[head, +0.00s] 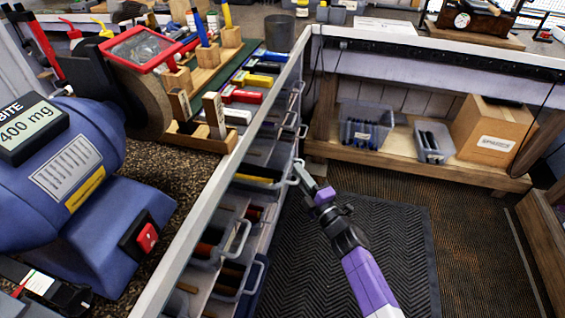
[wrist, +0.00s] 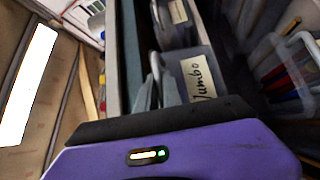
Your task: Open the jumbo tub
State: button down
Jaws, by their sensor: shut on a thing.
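The jumbo tub (wrist: 193,62) is a grey bin with a cream label reading "Jumbo" in the wrist view. In the head view, the tub at my gripper (head: 302,172) sits in the rack under the bench edge, with its pale loop handle at the fingertips. My gripper is shut on that handle; the fingers also show in the wrist view (wrist: 160,82), beside the label. The exact grip on the handle is partly hidden by the fingers. How far the tub stands out of the rack is hard to tell.
Other handled tubs (head: 236,242) with grips inside are below and nearer. The bench top holds a blue grinder (head: 60,190) and a wooden block rack (head: 180,130). A lower shelf (head: 400,160) with bins and a cardboard box (head: 492,130) is at right. The black floor mat (head: 400,240) is clear.

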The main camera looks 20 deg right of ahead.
jog(key=s+d+p, duration=0.3)
jog(key=s+d, duration=0.3)
jog(key=d, duration=0.2)
jog(key=shift+d+f, duration=0.1)
jog(key=c, duration=1.5)
grip_release()
jog(key=shift+s, duration=0.1)
jog(key=s, duration=0.5)
jog(key=s+d+f, duration=0.1)
jog(key=s, duration=0.1)
jog(key=shift+s+d+p, duration=0.1)
jog(key=shift+s+p, duration=0.15)
jog(key=shift+p, duration=0.1)
